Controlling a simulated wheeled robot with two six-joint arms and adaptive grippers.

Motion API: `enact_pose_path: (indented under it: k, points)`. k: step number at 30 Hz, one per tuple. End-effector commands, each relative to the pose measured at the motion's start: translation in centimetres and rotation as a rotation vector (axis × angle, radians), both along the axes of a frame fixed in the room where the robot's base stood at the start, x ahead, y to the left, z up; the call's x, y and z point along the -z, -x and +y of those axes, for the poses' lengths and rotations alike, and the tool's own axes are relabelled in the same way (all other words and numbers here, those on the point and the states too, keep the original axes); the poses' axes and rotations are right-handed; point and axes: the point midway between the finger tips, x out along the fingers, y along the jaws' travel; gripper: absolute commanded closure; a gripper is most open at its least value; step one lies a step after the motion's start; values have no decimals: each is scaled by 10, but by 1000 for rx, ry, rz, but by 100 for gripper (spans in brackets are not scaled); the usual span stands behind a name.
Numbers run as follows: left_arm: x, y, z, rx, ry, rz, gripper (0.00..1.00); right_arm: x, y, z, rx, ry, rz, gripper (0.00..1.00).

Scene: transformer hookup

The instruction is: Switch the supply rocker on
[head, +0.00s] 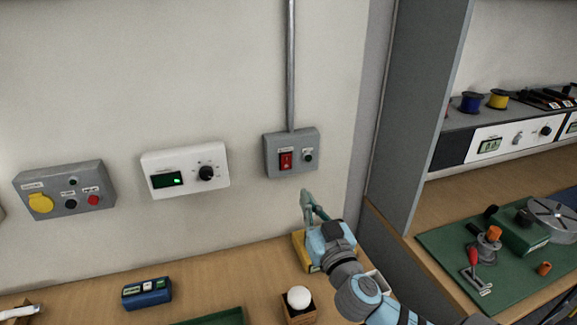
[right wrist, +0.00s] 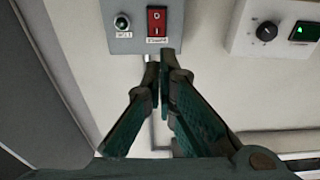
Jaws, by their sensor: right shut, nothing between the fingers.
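The supply box is a grey wall box (head: 292,153) with a red rocker (head: 286,161) and a small round lamp (head: 308,156) beside it. In the right wrist view the red rocker (right wrist: 157,22) is at the top, and the lamp (right wrist: 122,22) is unlit or dark green. My right gripper (head: 305,195) is shut and empty, just below the box in the head view. In the right wrist view its fingertips (right wrist: 158,65) point at the lower edge of the box, below the rocker. I cannot tell whether they touch. My left gripper is out of view.
A white wall unit (head: 185,170) with a lit green display and black knob hangs to the left. Further left is a grey box (head: 65,188) with a yellow socket cover. A yellow object (head: 301,250) stands under my right gripper. A grey partition (head: 415,100) is at the right.

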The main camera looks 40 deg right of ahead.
Motion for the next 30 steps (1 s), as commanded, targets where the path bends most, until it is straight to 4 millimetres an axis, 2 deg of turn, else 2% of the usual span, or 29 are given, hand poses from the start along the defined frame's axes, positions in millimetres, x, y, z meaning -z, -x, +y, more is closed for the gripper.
enact_pose_path:
  k: [4,8,18,22,25,30]
  points:
    - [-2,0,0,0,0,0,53,-1,-6,-2,1,-1,1,100]
    - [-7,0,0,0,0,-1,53,-5,-23,-8,2,-2,0,100]
    - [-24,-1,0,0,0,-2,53,-15,-92,-33,4,-4,1,100]
    - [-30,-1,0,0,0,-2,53,-17,-113,-40,3,-3,1,100]
    - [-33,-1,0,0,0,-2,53,-18,-124,-44,3,-3,1,100]
    - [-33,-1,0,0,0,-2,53,-17,-131,-46,2,-2,2,100]
